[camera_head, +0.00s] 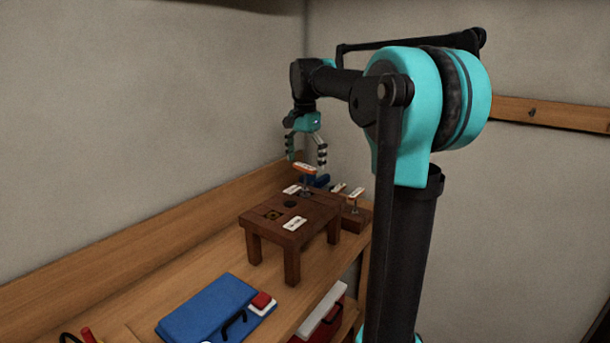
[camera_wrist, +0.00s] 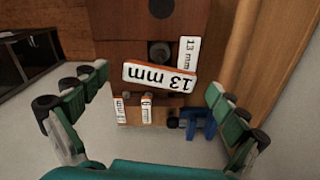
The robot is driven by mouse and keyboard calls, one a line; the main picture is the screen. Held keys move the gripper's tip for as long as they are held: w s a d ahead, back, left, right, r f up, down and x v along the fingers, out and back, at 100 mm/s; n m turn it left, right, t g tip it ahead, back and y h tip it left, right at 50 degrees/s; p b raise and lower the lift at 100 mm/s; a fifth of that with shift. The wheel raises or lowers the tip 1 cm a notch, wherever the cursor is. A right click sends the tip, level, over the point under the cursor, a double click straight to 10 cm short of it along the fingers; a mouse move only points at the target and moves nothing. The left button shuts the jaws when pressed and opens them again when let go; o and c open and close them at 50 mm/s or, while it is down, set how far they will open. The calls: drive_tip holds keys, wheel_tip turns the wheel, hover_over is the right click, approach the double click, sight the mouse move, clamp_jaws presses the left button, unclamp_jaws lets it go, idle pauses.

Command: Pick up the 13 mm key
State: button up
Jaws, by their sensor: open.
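The 13 mm key (camera_wrist: 158,76) has a white label plate with an orange edge and the text "13 mm". It stands upright on the small dark wooden table, and its orange-edged top also shows in the head view (camera_head: 304,169). My gripper (camera_head: 306,158) is above the key, pointing down. In the wrist view its two fingers (camera_wrist: 155,98) are spread wide on either side, with the key between them and nothing held. A flat "13 mm" label (camera_wrist: 187,57) lies on the wood beside the key. The key's shaft is mostly hidden under its plate in the wrist view.
The small wooden table (camera_head: 260,229) has dark holes and more white labels. Smaller keys (camera_head: 354,196) stand on a lower block behind it. A blue object (camera_wrist: 198,122) is near my right finger. A blue case (camera_head: 210,309) lies on the bench in front.

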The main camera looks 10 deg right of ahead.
wheel_tip(320, 180, down, 2)
drive_tip(key=c, duration=1.4)
